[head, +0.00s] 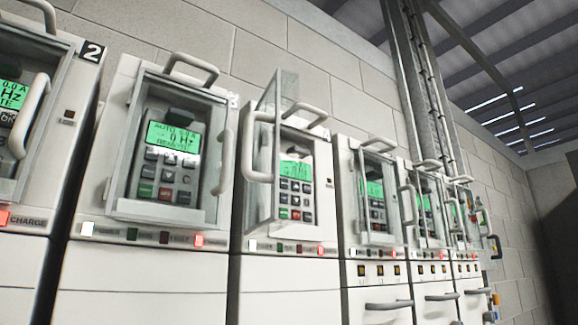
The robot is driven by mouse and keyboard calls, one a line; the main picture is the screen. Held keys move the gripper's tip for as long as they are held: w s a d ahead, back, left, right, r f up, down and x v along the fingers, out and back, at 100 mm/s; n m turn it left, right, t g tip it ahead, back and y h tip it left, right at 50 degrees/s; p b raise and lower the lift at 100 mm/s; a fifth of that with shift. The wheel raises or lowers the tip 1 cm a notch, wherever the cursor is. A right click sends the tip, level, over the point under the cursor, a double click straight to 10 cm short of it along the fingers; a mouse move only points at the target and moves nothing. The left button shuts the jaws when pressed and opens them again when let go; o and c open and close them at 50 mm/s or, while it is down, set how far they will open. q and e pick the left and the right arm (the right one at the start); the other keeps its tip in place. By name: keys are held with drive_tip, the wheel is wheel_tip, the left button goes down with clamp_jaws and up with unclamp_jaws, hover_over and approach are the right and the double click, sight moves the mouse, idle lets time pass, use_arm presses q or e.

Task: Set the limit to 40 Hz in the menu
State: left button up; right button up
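A row of grey drive cabinets stands along the wall, each with a keypad and green display in a windowed recess. On the drive marked 3, the keypad (168,172) sits behind a closed clear cover (122,178); its display (173,137) shows a large "0 Hz". On the drive to its right, the clear cover (277,95) appears swung open on the left side. That drive's keypad (295,200) is uncovered, with grey, green and red keys; its display (296,171) is too small to read. No menu text is legible. Neither gripper is in view.
The drive marked 2 (92,52) is cut off at the left edge. More covered drives (375,195) recede to the right. Handles (191,68) stick out from the fronts. Red and white lamps (198,240) glow below the recesses.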

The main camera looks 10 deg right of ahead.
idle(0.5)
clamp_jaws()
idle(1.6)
